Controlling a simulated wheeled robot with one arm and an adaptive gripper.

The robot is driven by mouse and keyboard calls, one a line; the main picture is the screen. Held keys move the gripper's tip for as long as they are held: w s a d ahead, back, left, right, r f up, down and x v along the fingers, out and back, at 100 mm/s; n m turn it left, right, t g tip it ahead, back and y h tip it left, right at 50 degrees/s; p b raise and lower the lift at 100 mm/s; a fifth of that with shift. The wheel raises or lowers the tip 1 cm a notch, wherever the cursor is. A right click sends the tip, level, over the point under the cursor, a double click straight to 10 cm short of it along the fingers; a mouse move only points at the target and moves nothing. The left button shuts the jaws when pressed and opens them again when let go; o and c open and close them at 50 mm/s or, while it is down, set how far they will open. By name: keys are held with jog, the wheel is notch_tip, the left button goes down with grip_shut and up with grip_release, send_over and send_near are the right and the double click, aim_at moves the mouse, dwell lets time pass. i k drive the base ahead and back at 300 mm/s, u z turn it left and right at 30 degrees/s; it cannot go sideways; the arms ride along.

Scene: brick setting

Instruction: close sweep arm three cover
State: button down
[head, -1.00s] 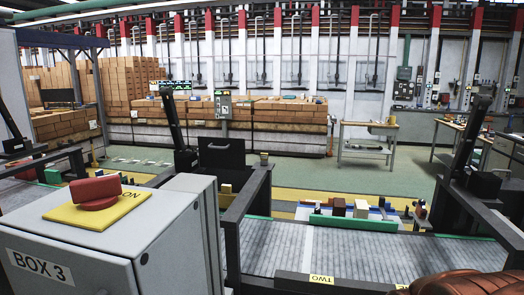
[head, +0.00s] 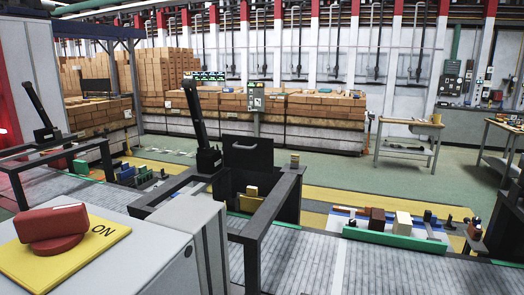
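No label in view names sweep arm three, so I cannot tell for certain which unit it is. A black box-like housing (head: 250,192) stands at the conveyor edge in the middle of the head view. A black panel (head: 247,153) stands upright at its top and looks like a raised cover. A slim black arm (head: 195,112) sticks up just left of it, on a black base. A similar black arm (head: 38,105) stands at the far left. My gripper is not in view.
A grey control box (head: 165,240) with a red switch (head: 50,227) on a yellow plate marked ON fills the near left. Dark frame bars (head: 265,215) and a grey conveyor (head: 370,270) lie ahead. Green floor (head: 330,180) is open beyond, before stacked brown boxes.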

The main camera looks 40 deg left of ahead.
aim_at(240, 152)
jog(key=i, duration=1.2)
jog(key=u, duration=2.85)
